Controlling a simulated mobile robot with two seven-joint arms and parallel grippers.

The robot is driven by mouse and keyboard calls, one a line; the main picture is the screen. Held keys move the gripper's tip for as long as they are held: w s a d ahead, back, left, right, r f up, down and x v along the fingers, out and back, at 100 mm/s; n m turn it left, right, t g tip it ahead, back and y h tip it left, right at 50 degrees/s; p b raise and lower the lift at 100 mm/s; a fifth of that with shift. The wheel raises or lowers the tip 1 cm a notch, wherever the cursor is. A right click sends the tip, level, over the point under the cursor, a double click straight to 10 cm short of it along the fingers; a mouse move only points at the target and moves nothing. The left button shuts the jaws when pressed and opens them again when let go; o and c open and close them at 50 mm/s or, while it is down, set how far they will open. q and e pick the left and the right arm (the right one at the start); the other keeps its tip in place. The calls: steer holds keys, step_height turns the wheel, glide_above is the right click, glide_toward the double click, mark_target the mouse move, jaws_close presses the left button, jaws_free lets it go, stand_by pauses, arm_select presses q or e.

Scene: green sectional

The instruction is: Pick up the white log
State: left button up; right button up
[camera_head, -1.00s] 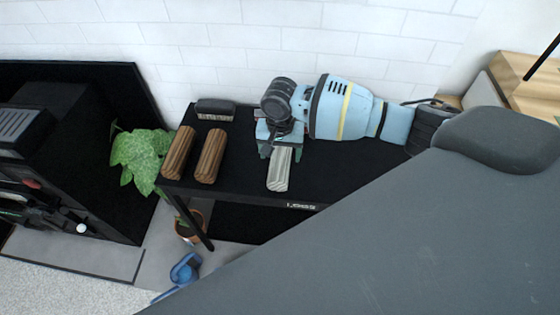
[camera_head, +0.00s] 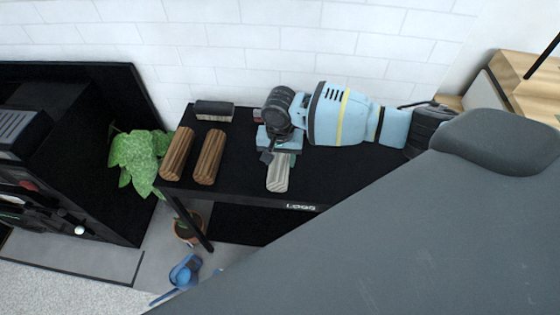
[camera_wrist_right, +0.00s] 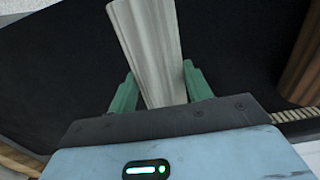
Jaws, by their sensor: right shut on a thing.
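The white log (camera_head: 278,176) is pale and grooved, over the black table near its front edge in the head view. My right gripper (camera_head: 277,158) is at the log's far end, coming from above and behind. In the right wrist view the white log (camera_wrist_right: 150,50) runs between the two green fingers of the right gripper (camera_wrist_right: 160,85), which is shut on it. The log's far end is hidden by the gripper in the head view. I cannot tell whether the log touches the table. My left gripper is not in view.
Two brown logs (camera_head: 177,153) (camera_head: 209,157) lie on the black table (camera_head: 235,180) to the left, with a dark brush-like block (camera_head: 214,110) behind them. A leafy plant (camera_head: 140,158) stands left of the table. A white brick wall (camera_head: 250,50) is close behind.

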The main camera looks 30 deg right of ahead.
mark_target(278, 158)
steer(key=shift+r, duration=0.5)
steer(key=r, duration=0.3)
steer(key=shift+a+p, duration=0.35)
steer(key=a+r, duration=0.1)
steer(key=a, duration=1.4)
steer(key=shift+s+a, duration=0.15)
steer(key=shift+s, duration=0.3)
